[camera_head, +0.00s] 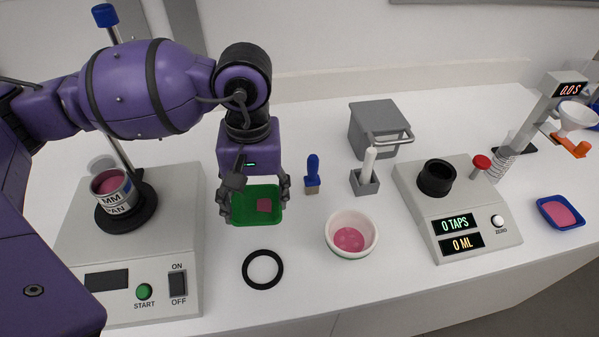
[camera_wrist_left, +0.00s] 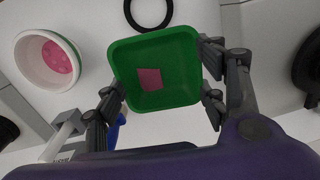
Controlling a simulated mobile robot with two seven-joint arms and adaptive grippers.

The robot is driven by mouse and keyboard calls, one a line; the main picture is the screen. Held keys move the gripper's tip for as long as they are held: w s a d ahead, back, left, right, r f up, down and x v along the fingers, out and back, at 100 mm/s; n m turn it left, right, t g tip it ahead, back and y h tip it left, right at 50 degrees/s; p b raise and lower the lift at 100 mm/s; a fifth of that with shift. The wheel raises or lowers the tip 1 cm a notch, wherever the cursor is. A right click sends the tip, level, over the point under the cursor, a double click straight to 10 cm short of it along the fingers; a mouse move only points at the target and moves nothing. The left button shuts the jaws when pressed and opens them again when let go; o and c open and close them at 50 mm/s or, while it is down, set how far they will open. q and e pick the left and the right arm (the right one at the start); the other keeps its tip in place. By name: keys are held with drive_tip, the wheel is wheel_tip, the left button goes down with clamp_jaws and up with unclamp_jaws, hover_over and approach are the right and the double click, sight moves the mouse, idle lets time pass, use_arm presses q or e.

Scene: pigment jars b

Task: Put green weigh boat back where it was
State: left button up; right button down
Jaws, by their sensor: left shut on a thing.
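The green weigh boat (camera_head: 243,217) is a shallow square tray with a pink patch on its floor. My left gripper (camera_head: 254,200) is shut on it, with fingers at two opposite sides. In the left wrist view the weigh boat (camera_wrist_left: 183,92) sits between the fingers (camera_wrist_left: 163,85), looking roughly level. I cannot tell whether it touches the table or hangs a little above it. A black ring (camera_head: 262,269) lies on the table in front of it; the ring also shows in the left wrist view (camera_wrist_left: 131,20). My right gripper is in neither view.
A white bowl with pink contents (camera_head: 338,220) stands to the right. A blue-handled brush (camera_head: 312,174) stands behind it. A START/ON-OFF device (camera_head: 190,255) holding a pink jar (camera_head: 118,200) is left. A tap counter (camera_head: 480,235) and blue weigh boat (camera_head: 549,222) are right.

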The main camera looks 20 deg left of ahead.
sight(238, 195)
use_arm(q)
drive_tip(key=shift+s+a+r+n, duration=0.15)
drive_tip(key=shift+s+a+n, duration=0.25)
drive_tip(key=shift+n, duration=0.6)
drive_tip(key=s+a+r+n, duration=0.25)
drive_tip(key=s+n, duration=0.35)
drive_tip(key=n, duration=0.6)
drive_tip(key=shift+n+t, duration=0.3)
drive_tip(key=w+f+b, duration=0.1)
drive_tip(key=w, duration=0.1)
drive_tip(key=w+f+b, duration=0.1)
drive_tip(key=w, duration=0.2)
drive_tip(key=w+a+f, duration=0.1)
drive_tip(key=w, duration=0.2)
drive_tip(key=shift+f+b, duration=0.3)
drive_tip(key=shift+b, duration=0.1)
drive_tip(key=w+f, duration=0.4)
drive_tip(key=f, duration=0.1)
drive_tip(key=shift+w+a, duration=0.3)
drive_tip(key=shift+w, duration=0.05)
drive_tip(key=shift+w+f, duration=0.35)
drive_tip(key=shift+f, duration=0.15)
drive_tip(key=shift+w+f, duration=0.2)
drive_tip(key=shift+f, duration=0.1)
wheel_tip(238, 195, down, 3)
drive_tip(key=shift+w+p, duration=0.1)
drive_tip(key=shift+p, duration=0.35)
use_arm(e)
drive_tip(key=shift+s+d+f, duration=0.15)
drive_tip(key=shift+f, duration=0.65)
